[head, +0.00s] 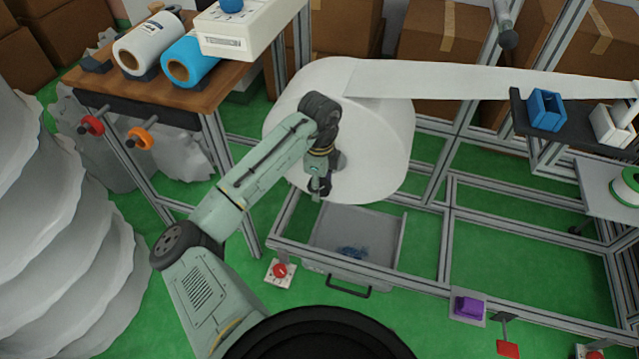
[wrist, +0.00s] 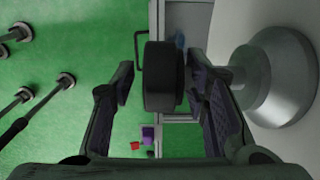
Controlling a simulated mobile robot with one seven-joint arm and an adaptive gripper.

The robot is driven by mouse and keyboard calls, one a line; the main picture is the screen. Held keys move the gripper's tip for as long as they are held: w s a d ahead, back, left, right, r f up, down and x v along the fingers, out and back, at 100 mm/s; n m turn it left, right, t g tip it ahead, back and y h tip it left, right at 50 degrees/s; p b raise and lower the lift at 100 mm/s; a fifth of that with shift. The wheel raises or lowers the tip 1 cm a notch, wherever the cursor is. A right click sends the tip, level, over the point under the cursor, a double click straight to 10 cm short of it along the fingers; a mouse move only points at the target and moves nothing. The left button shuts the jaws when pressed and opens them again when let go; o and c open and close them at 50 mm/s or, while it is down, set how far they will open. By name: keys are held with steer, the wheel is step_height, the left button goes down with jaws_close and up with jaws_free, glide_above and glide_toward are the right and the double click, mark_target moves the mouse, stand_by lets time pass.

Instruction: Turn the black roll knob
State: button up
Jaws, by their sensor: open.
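The black roll knob (wrist: 163,72) is a short dark cylinder in the middle of the wrist view. My gripper (wrist: 158,88) is open, with one finger on each side of the knob. A gap shows on the left side; on the right the finger is very close, and I cannot tell whether it touches. In the head view my gripper (head: 320,186) is in front of the large white roll (head: 380,135), near its hub, and the knob cannot be made out there. The roll's silver hub (wrist: 272,82) shows at the right of the wrist view.
Below the roll is an open grey drawer (head: 325,222) with a black handle (head: 348,289). A red button (head: 279,270) and a purple block (head: 468,307) are on the metal frame. A wooden table (head: 185,92) with smaller rolls stands at the left.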

steer(key=shift+f, duration=0.15)
jaws_close()
stand_by(0.5)
